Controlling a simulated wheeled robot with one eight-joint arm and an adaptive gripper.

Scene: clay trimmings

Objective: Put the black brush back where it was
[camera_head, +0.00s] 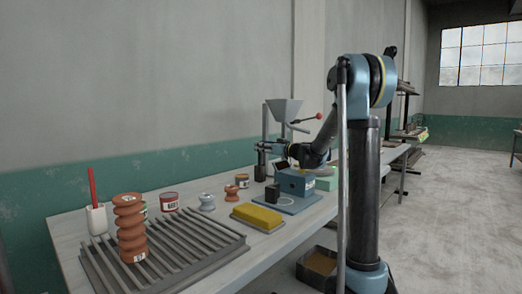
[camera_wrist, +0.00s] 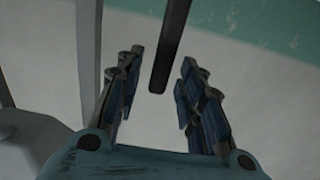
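My gripper (camera_wrist: 160,76) shows in the wrist view with its two dark blue fingers spread apart. A slender dark bar (camera_wrist: 172,40) comes down from the top of that view, and its lower end appears between the fingertips, with a gap on both sides. It may be the black brush's handle, but I cannot tell, nor how far it is from the fingers. In the head view my arm bends down over the bench by the hopper, and the fingers are too small to make out. I cannot pick out a black brush for sure there.
A blue box (camera_head: 297,183) stands on a blue board on the bench. A grey hopper (camera_head: 284,109) with a red-knobbed lever stands behind. A yellow block (camera_head: 257,217), a slatted rack (camera_head: 165,254), a brown ribbed piece (camera_head: 131,228) and a white cup (camera_head: 97,219) with a red handle are at left.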

